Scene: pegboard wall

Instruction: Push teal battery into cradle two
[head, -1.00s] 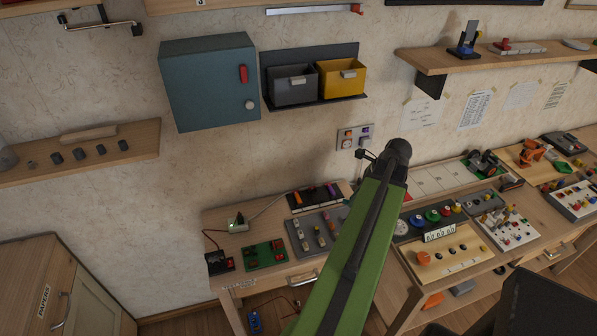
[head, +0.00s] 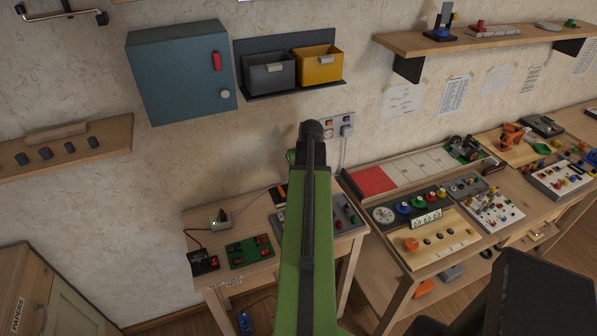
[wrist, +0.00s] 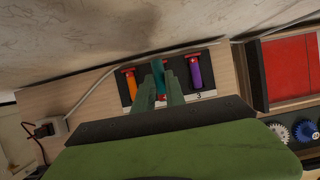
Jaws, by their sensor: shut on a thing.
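In the wrist view my gripper (wrist: 160,88) is shut on the teal battery (wrist: 158,68), which is at the middle of the dark cradle block (wrist: 147,73). An orange battery (wrist: 131,86) lies to its left, and a purple battery (wrist: 195,73) lies to its right, by the label 3. The fingers hide the lower part of the teal battery and the middle cradle, so I cannot tell how deep it sits. In the head view my green arm hides the gripper, the teal battery and most of the cradle block.
The wall is close behind the cradle block. A pale cable (wrist: 102,72) runs behind it. A red-panelled tray (wrist: 291,69) stands to the right.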

